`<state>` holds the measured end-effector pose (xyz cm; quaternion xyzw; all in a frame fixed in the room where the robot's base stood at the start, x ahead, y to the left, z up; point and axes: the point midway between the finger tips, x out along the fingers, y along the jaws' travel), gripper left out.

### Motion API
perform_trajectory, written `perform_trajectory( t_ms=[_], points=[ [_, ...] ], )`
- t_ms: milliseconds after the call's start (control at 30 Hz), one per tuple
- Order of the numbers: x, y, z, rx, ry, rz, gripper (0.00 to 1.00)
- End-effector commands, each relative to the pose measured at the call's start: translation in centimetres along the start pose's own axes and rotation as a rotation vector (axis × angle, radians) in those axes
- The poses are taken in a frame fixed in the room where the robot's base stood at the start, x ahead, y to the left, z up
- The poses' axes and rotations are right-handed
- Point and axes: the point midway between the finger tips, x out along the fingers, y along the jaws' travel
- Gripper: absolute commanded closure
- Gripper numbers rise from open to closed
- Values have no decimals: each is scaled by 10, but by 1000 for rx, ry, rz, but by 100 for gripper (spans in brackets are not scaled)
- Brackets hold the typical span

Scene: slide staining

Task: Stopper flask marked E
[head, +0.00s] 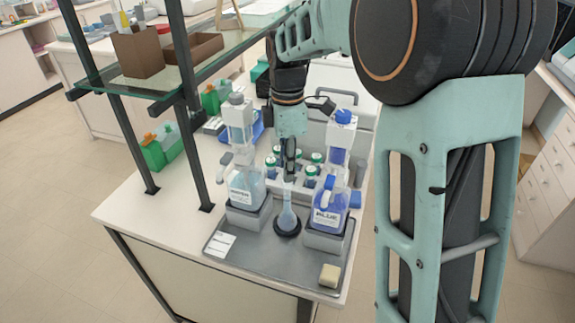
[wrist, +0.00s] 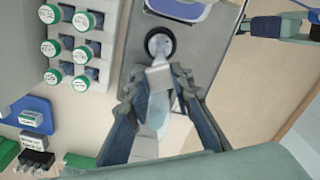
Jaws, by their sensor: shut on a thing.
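A small clear flask (head: 288,218) with a slim neck stands on a round black base (head: 288,232) on the grey tray. In the wrist view the flask (wrist: 159,44) is seen from above inside the black ring. No letter on it can be read. My gripper (head: 289,180) is directly above the flask, pointing down. In the wrist view its fingers close on a pale, frosted stopper-like piece (wrist: 160,76), in line with the flask's mouth. I cannot tell whether this piece is seated in the neck or just above it.
A WATER bottle (head: 246,186) stands close on the left and a BLUE bottle (head: 329,209) close on the right. A rack of green-capped vials (wrist: 72,48) stands behind. A beige block (head: 330,275) lies at the front right. A glass shelf (head: 190,75) with dark posts is at the left.

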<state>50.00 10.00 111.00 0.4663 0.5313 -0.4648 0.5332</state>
Motion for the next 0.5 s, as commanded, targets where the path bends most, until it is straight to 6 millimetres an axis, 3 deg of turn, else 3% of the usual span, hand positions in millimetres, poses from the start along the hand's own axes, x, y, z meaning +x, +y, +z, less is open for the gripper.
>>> perform_trajectory(
  t_ms=[500],
  points=[
    [7,0,0,1,0,-1,89]
  ],
)
